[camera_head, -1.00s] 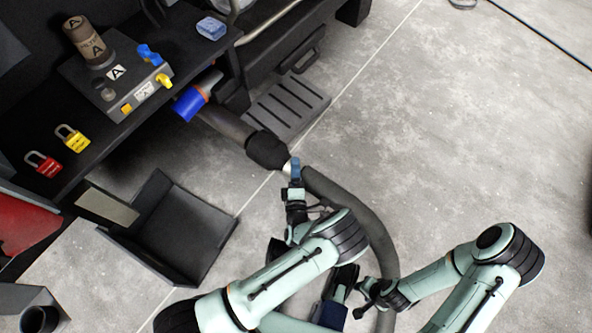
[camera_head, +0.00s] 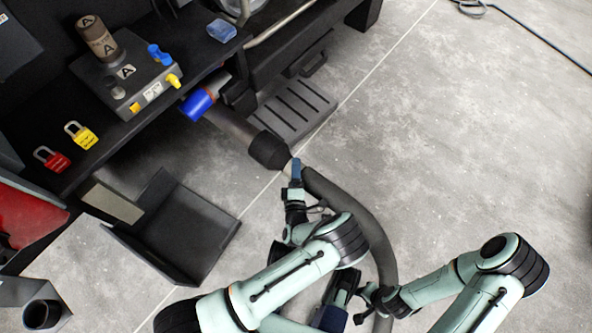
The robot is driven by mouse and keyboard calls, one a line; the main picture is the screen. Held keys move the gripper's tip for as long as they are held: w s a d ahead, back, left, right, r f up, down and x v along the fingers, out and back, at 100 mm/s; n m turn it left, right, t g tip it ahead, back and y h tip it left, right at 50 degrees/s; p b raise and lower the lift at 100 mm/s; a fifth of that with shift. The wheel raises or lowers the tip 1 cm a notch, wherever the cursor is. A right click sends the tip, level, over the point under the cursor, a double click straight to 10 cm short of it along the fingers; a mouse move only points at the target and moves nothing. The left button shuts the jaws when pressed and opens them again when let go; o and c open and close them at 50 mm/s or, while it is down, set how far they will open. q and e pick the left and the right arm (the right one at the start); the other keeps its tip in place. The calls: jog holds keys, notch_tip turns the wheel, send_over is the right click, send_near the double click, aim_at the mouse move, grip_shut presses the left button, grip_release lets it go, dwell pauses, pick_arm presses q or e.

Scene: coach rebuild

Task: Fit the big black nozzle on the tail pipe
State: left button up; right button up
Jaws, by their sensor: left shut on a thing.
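The big black nozzle (camera_head: 268,150) is at the upper end of a thick grey hose (camera_head: 372,232). Its wide mouth faces the grey-brown tail pipe (camera_head: 232,126), which comes out from under the dark coach side. The nozzle's rim overlaps the pipe end in the picture; I cannot tell whether it is around the pipe or just before it. My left gripper (camera_head: 296,170), with blue fingers, is shut on the nozzle's narrow pale neck, just behind the black cone. My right gripper (camera_head: 368,298) is at the hose lower down; its fingers are unclear.
A blue cylinder with an orange band (camera_head: 198,103) is beside the pipe. A slotted dark step (camera_head: 292,110) lies just beyond the nozzle. An open black tray (camera_head: 180,228) is at left. Yellow (camera_head: 82,137) and red (camera_head: 54,160) padlocks are on the ledge.

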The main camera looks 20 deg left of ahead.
aim_at(282, 161)
pick_arm(q)
jog(key=shift+w+a+r, duration=0.1)
jog(key=shift+r, duration=0.05)
jog(key=shift+w+a, duration=0.25)
jog(key=shift+a, duration=0.4)
jog(key=shift+w+a, duration=0.2)
jog(key=shift+a, duration=0.45)
jog(key=shift+w+a, duration=0.25)
jog(key=shift+a, duration=0.45)
jog(key=shift+w+a, duration=0.25)
jog(key=shift+a, duration=0.4)
jog(key=shift+w+a+f, duration=0.15)
jog(key=shift+w+a, duration=0.05)
jog(key=shift+a, duration=0.4)
jog(key=shift+w+a+f, duration=0.1)
jog(key=shift+w+a, duration=0.1)
jog(key=shift+a, duration=0.35)
dwell(0.3)
